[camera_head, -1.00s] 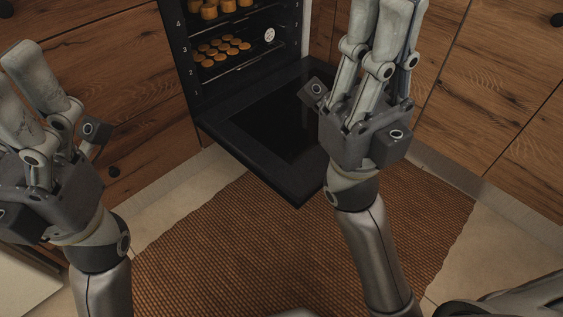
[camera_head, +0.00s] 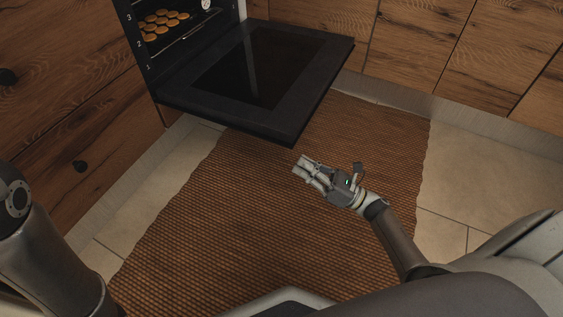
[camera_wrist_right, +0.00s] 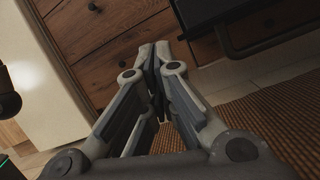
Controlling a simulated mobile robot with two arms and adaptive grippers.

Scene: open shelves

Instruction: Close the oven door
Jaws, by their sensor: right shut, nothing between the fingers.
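The oven door (camera_head: 250,78) is folded down and lies open, roughly level, with a dark glass panel in its middle. Its near edge juts out over the brown mat. My right gripper (camera_head: 298,166) is shut and empty, low over the mat and just in front of the door's near corner, apart from it in the picture. In the right wrist view the gripper's fingers (camera_wrist_right: 155,50) meet at their tips, and a dark part of the oven (camera_wrist_right: 205,10) shows at the upper right. My left gripper is out of view; only part of the left arm shows.
The oven cavity holds a rack of round biscuits (camera_head: 165,22). Wooden cabinets (camera_head: 70,70) stand to both sides. The woven brown mat (camera_head: 230,220) covers the floor before the oven and is clear. A pale cabinet side (camera_wrist_right: 35,70) shows in the right wrist view.

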